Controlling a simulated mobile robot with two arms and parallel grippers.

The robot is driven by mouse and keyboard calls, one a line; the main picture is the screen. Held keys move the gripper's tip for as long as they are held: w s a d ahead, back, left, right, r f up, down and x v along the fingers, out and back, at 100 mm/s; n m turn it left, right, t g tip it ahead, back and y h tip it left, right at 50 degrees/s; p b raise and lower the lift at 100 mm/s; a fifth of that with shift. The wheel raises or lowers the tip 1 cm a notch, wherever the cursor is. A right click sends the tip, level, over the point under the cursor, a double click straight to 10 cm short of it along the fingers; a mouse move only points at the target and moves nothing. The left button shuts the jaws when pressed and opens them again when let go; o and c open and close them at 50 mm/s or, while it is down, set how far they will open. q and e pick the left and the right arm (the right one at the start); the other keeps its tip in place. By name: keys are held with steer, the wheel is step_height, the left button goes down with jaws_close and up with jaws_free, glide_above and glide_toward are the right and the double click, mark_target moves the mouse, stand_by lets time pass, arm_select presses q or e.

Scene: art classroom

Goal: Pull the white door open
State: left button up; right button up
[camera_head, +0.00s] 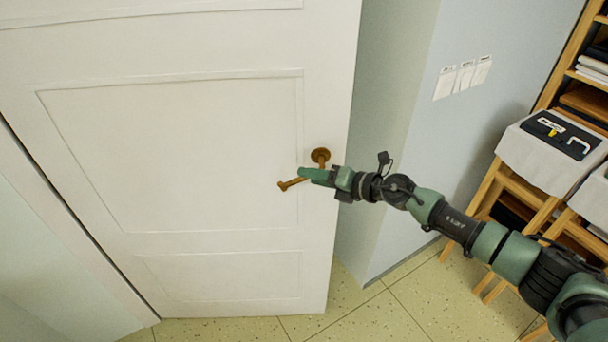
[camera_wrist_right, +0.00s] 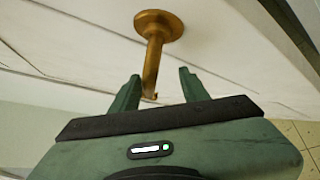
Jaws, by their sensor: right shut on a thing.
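The white door (camera_head: 180,150) fills the left and middle of the head view, with raised panel lines on its face. Its brass lever handle (camera_head: 290,184) sits near the door's right edge on a round plate. My right gripper (camera_head: 308,175) reaches in from the right and is shut on the handle. In the right wrist view, the brass handle (camera_wrist_right: 152,65) passes between the two green fingers (camera_wrist_right: 160,84). My left gripper is not in view.
A pale wall (camera_head: 455,130) with small paper notes (camera_head: 463,78) stands right of the door. Wooden stools with a cloth (camera_head: 552,145) and a black case, and a shelf (camera_head: 575,50), stand at the right. Speckled tile floor (camera_head: 385,310) is clear below the door.

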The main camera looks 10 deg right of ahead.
steer(key=shift+d+f, duration=0.15)
steer(key=shift+d, duration=0.35)
steer(key=s+d+r+b, duration=0.2)
steer(key=s+d, duration=0.1)
steer(key=d, duration=0.4)
steer(key=shift+d, duration=0.4)
stand_by(0.3)
stand_by(0.3)
